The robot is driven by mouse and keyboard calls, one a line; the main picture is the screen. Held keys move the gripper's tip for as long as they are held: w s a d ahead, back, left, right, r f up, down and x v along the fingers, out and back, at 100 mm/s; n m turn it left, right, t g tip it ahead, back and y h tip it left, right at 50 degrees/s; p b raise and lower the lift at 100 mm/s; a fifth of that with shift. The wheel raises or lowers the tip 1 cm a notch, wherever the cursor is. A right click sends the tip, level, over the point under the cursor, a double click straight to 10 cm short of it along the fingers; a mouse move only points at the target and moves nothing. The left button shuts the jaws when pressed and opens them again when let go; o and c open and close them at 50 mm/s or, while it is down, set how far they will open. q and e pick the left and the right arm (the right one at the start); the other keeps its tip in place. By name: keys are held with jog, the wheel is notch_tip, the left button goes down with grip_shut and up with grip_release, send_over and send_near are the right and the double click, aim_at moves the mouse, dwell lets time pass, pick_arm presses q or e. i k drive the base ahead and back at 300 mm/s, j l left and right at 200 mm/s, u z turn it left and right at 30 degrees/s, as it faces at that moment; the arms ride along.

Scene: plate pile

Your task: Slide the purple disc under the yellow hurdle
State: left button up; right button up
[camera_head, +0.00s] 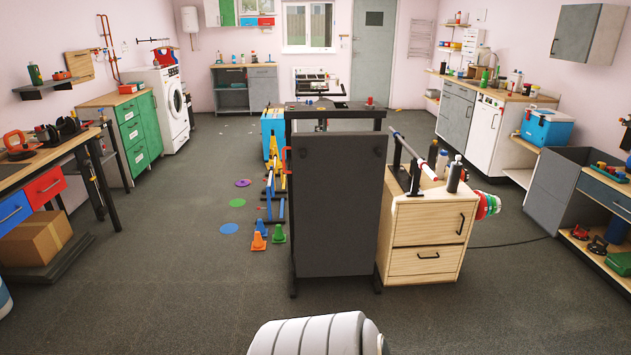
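The purple disc (243,183) lies flat on the dark floor, left of the row of hurdles. The yellow hurdle (274,150) stands toward the far end of that row, in front of a blue box-like thing. It is small in view and partly overlapped by other hurdles and the black stand. The disc lies apart from it, to its left and a little nearer to me. Neither of my grippers shows in the head view.
A green disc (237,203) and a blue disc (229,228) lie nearer on the floor. Blue hurdles (271,208) and small cones (258,241) stand beside them. A tall black stand (338,205) blocks the middle. The floor at left is clear.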

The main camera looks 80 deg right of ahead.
aim_at(242, 183)
jog(key=z, duration=2.3)
jog(key=i+u, duration=0.3)
jog(key=i, duration=0.95)
jog(key=i+u, duration=0.35)
jog(key=i, duration=2.5)
jog(key=i+z, duration=0.15)
jog(key=i, duration=0.4)
jog(key=i+z, duration=0.15)
jog(key=i, duration=0.4)
jog(key=i+z, duration=0.15)
jog(key=i, duration=0.4)
jog(key=i+j+z, duration=0.2)
jog(key=i, duration=0.3)
jog(key=i+j+z, duration=0.15)
jog(key=i, duration=0.4)
